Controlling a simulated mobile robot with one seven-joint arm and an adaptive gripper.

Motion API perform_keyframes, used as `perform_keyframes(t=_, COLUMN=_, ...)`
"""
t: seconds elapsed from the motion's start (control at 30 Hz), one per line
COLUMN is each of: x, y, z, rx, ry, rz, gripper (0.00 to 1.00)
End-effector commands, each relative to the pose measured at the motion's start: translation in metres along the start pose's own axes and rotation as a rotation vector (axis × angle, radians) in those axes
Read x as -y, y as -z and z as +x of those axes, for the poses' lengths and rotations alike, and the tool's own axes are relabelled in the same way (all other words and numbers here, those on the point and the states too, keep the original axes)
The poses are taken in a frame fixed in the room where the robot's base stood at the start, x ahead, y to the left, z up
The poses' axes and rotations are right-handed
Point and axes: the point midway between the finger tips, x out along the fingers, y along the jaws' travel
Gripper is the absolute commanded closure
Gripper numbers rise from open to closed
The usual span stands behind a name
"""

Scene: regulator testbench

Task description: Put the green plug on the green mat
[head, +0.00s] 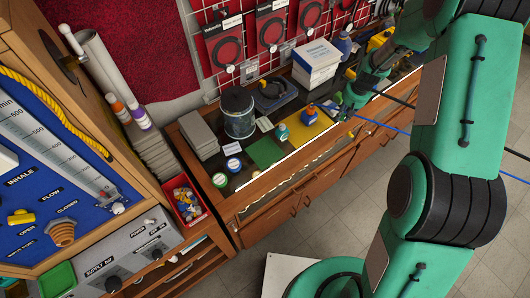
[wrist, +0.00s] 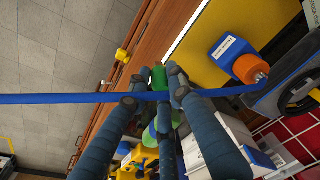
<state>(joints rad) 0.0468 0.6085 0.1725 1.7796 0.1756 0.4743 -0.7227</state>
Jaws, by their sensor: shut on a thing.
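My gripper (wrist: 160,92) is shut on a green thing, which looks like the green plug (wrist: 158,74); my fingers hide much of it. In the head view my gripper (head: 345,108) is over the right side of the bench top, right of the yellow mat, and the held plug is too small to make out. The green mat (head: 264,152) lies flat on the bench, left of the yellow mat (head: 307,133), and looks bare.
A teal item (head: 282,131) stands near the green mat's far right corner. A dark glass jar (head: 237,112) and white boxes (head: 317,60) are behind. A blue cable (wrist: 60,98) crosses in front of my fingers.

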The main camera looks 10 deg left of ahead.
Motion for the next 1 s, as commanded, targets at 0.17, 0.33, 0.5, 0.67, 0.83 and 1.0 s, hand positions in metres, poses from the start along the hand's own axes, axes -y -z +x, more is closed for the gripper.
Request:
perform_keyframes(t=0.17, x=0.068, y=-0.003, z=-0.003, rx=0.004, ry=0.024, rz=-0.152, gripper=1.0)
perform_keyframes(t=0.33, x=0.128, y=-0.013, z=-0.006, rx=0.01, ry=0.047, rz=-0.296, gripper=1.0)
perform_keyframes(t=0.5, x=0.185, y=-0.03, z=-0.008, rx=0.012, ry=0.068, rz=-0.438, gripper=1.0)
perform_keyframes(t=0.67, x=0.235, y=-0.05, z=-0.01, rx=0.015, ry=0.089, rz=-0.571, gripper=1.0)
perform_keyframes(t=0.83, x=0.286, y=-0.077, z=-0.012, rx=0.018, ry=0.111, rz=-0.714, gripper=1.0)
perform_keyframes(t=1.0, x=0.329, y=-0.107, z=-0.013, rx=0.02, ry=0.131, rz=-0.851, gripper=1.0)
